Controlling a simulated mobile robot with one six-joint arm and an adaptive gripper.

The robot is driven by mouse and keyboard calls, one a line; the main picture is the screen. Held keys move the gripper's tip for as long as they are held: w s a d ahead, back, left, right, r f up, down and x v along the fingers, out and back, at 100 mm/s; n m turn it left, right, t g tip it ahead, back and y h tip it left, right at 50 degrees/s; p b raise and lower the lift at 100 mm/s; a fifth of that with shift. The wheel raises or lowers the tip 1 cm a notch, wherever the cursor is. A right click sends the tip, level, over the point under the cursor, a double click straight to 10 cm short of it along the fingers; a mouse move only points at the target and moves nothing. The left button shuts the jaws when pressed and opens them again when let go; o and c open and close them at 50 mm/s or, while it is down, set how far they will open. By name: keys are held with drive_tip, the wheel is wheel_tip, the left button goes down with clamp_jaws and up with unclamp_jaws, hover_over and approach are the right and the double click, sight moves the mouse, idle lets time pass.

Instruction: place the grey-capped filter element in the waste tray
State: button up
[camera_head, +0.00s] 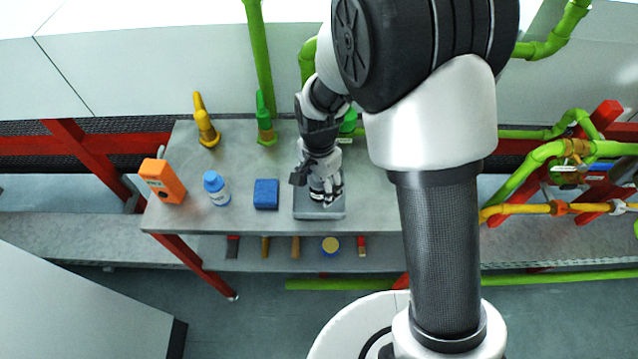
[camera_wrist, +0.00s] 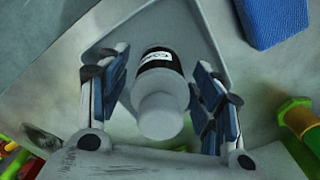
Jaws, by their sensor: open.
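The grey-capped filter element (camera_wrist: 160,72) is a pale cylinder with a black-and-white label, and its grey cap faces the wrist camera. It shows within the outline of the grey waste tray (camera_wrist: 203,28); whether it touches the tray floor is hard to tell. My gripper (camera_wrist: 158,88) is open, with one blue-padded finger on each side of the element and visible gaps to both.
On the grey table (camera_head: 180,215), left of the tray, stand a blue sponge-like block (camera_head: 266,194), a white bottle with a blue cap (camera_head: 217,189) and an orange box (camera_head: 162,181). Pipes run at right.

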wheel_tip(320, 180, up, 11)
drive_tip(key=p, duration=0.3)
drive_tip(key=shift+r+p, duration=0.15)
drive_tip(key=shift+p, duration=0.15)
drive_tip(key=shift+r, duration=0.65)
drive_tip(key=s+d+r+n+t, duration=0.2)
drive_tip(key=s+d+r+n, duration=0.2)
drive_tip(key=s+d+r, duration=0.2)
drive_tip(key=s+d+r+n+t, duration=0.2)
drive_tip(key=s+d+r+n, duration=0.3)
drive_tip(key=s+r, duration=0.5)
drive_tip(key=s+d, duration=0.1)
drive_tip(key=s, duration=0.2)
drive_tip(key=shift+s+d+t, duration=0.3)
drive_tip(key=shift+s, duration=0.05)
